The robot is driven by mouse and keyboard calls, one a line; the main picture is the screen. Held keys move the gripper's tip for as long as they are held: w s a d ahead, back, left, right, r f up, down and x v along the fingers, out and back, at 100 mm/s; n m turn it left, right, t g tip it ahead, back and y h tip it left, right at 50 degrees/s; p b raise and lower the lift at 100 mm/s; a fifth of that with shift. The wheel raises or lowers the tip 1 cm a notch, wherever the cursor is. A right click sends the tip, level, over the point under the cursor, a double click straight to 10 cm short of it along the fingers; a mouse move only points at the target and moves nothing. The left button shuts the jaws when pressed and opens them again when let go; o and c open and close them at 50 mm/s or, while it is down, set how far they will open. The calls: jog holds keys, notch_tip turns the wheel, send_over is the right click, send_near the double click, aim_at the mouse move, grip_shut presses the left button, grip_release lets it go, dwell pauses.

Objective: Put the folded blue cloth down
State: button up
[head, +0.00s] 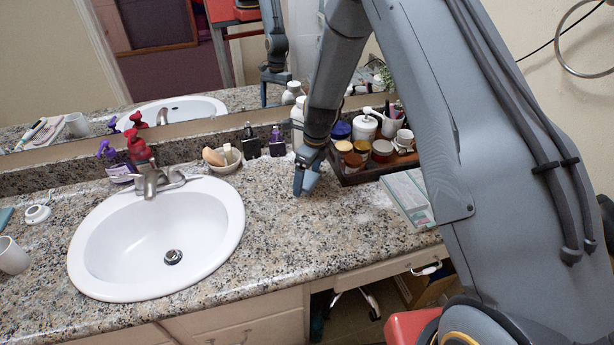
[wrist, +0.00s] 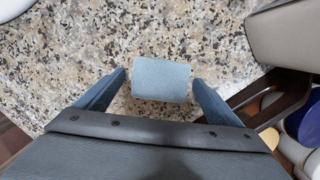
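The folded blue cloth (wrist: 161,80) shows in the wrist view as a small pale blue-grey block between the tips of my two blue fingers. A narrow strip of counter shows between the cloth and each finger, so my gripper (wrist: 160,84) looks open around it, not pressing on it. In the head view my gripper (head: 305,184) points down, low over the speckled granite counter (head: 270,225), right of the sink. The cloth cannot be told apart from the fingers there. The cloth seems to rest on the counter, but its underside is hidden.
A dark tray (head: 362,178) of jars stands close right of my gripper, with a pale box (head: 408,198) nearer the front. The white sink (head: 205,225) lies left. Counter in front is clear.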

aim_at(312, 181)
jog(key=shift+r, duration=0.1)
notch_tip(312, 181, up, 11)
jog(key=d+b, duration=0.1)
jog(key=b, duration=0.2)
jog(key=s+d+r+n, duration=0.2)
jog(key=s+d+n, duration=0.2)
jog(key=s+n, duration=0.4)
jog(key=s+d+r+n+h, duration=0.1)
jog(key=s+d+n, duration=0.3)
jog(key=s+n, duration=0.4)
jog(key=s+d+r+n, duration=0.3)
jog(key=s+n, duration=0.5)
jog(key=s, duration=0.3)
jog(key=shift+s+d+r+n+h, duration=0.15)
jog(key=shift+s+d+n+h, duration=0.15)
jog(key=shift+s+d+n, duration=0.1)
